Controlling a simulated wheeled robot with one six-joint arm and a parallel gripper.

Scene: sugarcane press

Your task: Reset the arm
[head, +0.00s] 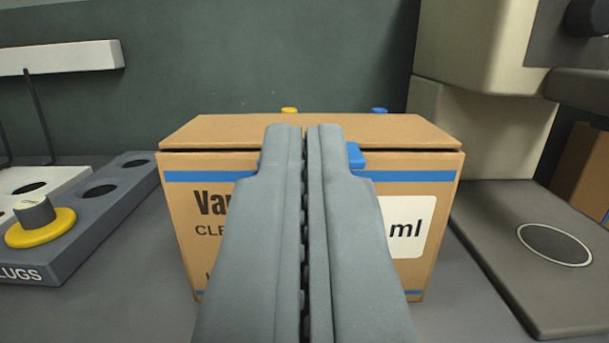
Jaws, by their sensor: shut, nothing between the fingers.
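My gripper (304,130) is in the middle of the head view, its two grey fingers side by side and shut with nothing between them. It points at a brown cardboard box (440,185) and hides the middle of its front. The box has a flat brown lid, a blue stripe, dark lettering and a white label ending in "ml". A blue piece (355,155) at the lid's front edge shows partly behind the fingers. Whether the fingers touch the box I cannot tell.
At left, a dark tray (75,240) marked "LUGS" has round holes and a yellow-based grey knob (38,222). At right, a beige machine (470,130) stands over a dark base with a round mark (555,245). A yellow top (289,110) and blue top (379,110) show behind the box.

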